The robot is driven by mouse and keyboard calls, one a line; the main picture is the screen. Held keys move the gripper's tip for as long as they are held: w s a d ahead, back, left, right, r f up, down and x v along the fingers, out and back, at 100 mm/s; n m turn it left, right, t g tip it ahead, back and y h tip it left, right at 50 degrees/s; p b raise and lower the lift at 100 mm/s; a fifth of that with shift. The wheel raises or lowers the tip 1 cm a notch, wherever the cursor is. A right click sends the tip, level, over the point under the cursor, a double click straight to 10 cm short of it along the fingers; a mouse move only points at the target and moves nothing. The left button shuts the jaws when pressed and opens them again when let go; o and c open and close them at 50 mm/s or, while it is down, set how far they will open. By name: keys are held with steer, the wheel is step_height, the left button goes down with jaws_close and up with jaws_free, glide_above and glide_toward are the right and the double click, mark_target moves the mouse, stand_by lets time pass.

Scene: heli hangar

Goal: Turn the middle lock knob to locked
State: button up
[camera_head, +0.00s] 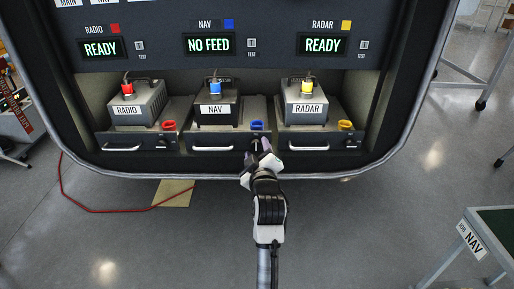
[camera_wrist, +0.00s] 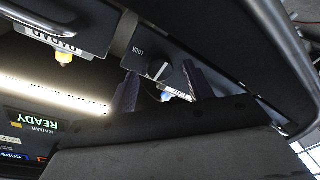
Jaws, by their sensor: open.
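The middle lock knob (camera_wrist: 158,70) is a dark round knob with a pale pointer line, beside the word LOCK, in the wrist view. My gripper (camera_wrist: 161,80) is open, with one finger on each side of the knob in that view; contact cannot be told. In the head view my gripper (camera_head: 259,154) is at the front right of the NAV drawer (camera_head: 225,139) and largely hides the knob. The screen above (camera_head: 208,44) reads NO FEED.
A red cable (camera_head: 95,208) lies on the floor at left. Floor near my arm is clear.

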steer(key=shift+w, duration=0.25)
steer(key=c, duration=1)
steer(key=shift+o, duration=0.2)
